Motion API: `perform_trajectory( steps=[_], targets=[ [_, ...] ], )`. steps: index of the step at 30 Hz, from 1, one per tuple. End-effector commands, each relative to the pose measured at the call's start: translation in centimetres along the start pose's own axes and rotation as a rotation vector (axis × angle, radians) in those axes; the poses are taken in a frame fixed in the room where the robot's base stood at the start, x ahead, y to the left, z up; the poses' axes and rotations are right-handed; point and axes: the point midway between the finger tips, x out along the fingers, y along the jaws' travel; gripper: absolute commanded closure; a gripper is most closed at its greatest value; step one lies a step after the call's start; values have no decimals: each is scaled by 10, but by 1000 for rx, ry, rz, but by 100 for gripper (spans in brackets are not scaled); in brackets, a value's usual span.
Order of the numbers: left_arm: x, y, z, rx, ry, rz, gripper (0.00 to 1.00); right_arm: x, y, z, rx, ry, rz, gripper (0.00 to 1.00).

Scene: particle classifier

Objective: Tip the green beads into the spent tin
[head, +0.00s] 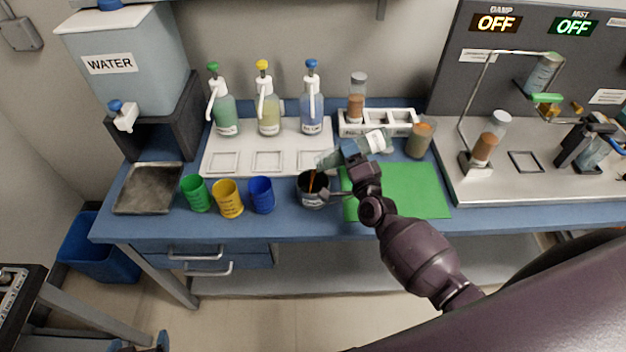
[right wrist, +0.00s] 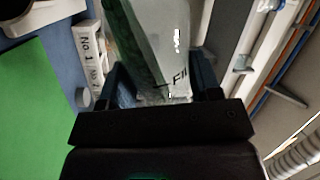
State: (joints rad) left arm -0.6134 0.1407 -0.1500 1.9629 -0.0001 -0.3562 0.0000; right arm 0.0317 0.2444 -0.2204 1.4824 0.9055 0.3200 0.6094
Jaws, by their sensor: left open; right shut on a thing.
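My right gripper (head: 355,152) is shut on a clear vial (head: 374,142) lying tilted, its left end lower and above the spent tin. Green beads (head: 328,159) show towards that left end; the vial (right wrist: 165,45) and green contents (right wrist: 122,40) also fill the top of the right wrist view. The dark spent tin (head: 313,200) stands upright at the bench's front, left of the green mat. An orange-brown streak shows at its mouth; I cannot tell what it is. My left gripper (head: 140,346) is open and empty at the bottom edge, away from the bench.
Green (head: 196,194), yellow (head: 228,199) and blue (head: 262,195) cups stand left of the tin. Pump bottles stand on a white tray (head: 215,150) behind. A white rack (head: 398,118), a brown-filled jar (head: 420,142) and the green mat (head: 420,192) are to the right.

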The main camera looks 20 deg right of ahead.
Motion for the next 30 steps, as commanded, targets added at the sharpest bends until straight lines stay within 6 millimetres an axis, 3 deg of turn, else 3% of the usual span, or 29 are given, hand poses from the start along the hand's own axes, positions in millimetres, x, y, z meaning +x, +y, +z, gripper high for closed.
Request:
perform_trajectory(
  steps=[30],
  targets=[
    [-5, -1, -1, -1, -10, 0, 13, 1, -6, 1, -53, -8, -1, 75]
  ],
)
